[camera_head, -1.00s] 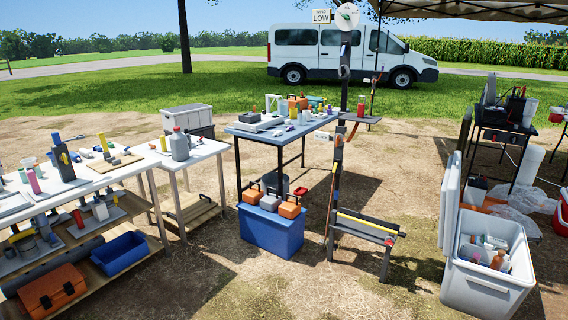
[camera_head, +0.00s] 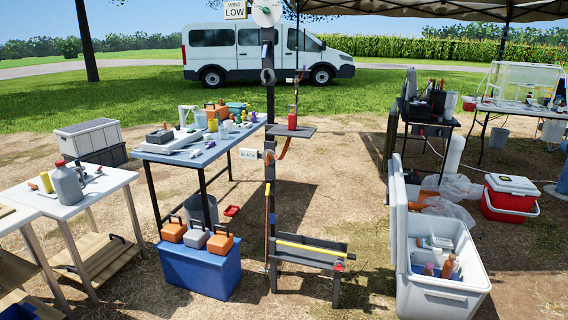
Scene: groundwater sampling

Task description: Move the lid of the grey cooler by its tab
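A pale grey cooler (camera_head: 440,297) stands open on the ground at the lower right. Its lid (camera_head: 400,225) stands upright along the cooler's left side. I cannot make out a tab on the lid at this distance. Inside the cooler are bottles with reddish-brown contents (camera_head: 448,265) and pale items. Neither of my grippers is in view.
A blue cooler (camera_head: 200,270) carries several caddies. Bare ground lies between bench and open cooler.

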